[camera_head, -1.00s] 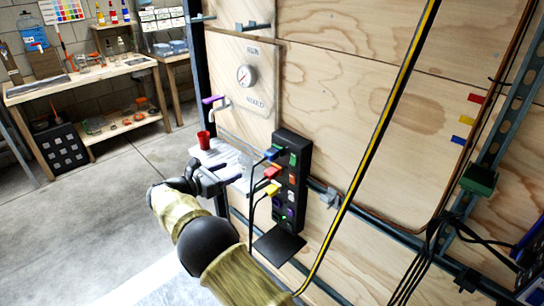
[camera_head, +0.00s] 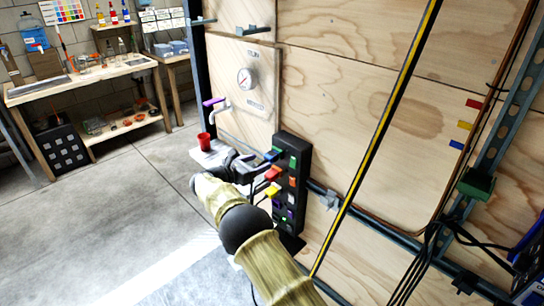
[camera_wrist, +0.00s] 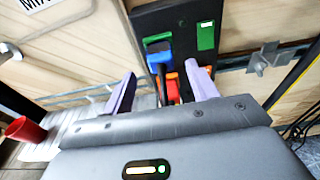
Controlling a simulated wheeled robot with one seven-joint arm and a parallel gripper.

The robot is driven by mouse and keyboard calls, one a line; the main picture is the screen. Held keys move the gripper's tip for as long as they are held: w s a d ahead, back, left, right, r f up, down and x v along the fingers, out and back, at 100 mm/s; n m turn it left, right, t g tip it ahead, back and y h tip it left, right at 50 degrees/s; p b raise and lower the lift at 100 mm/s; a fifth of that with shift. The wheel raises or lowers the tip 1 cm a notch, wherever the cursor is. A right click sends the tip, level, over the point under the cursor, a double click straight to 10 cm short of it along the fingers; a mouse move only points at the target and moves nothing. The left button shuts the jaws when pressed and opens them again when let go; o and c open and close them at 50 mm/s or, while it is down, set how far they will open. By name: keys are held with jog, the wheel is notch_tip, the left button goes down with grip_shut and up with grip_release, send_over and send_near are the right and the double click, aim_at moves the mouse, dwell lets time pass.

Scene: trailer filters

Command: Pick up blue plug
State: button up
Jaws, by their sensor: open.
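The blue plug (camera_head: 271,155) sits at the upper left of the black socket panel (camera_head: 302,145) on the plywood wall. In the wrist view the blue plug (camera_wrist: 159,50) is beside a green socket mark, with its dark cable hanging down. My gripper (camera_head: 259,165) is close in front of the panel, at the plug's left. In the wrist view my gripper's (camera_wrist: 161,70) two purple fingers are spread, with the plug just beyond and between their tips. Nothing is held. Whether the fingers touch the plug cannot be told.
A red plug (camera_head: 273,173) and a yellow plug (camera_head: 272,190) sit below, with cables hanging. A red cup (camera_head: 204,140) stands on a small shelf at the left. A metal rail with a bracket (camera_head: 331,200) runs right of the panel.

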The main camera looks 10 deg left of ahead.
aim_at(266, 159)
jog(key=p+x, duration=0.1)
jog(key=x, duration=0.4)
jog(key=shift+w+f, duration=0.1)
dwell(0.3)
dwell(0.4)
jog(key=c, duration=1.2)
jog(key=shift+o, duration=0.2)
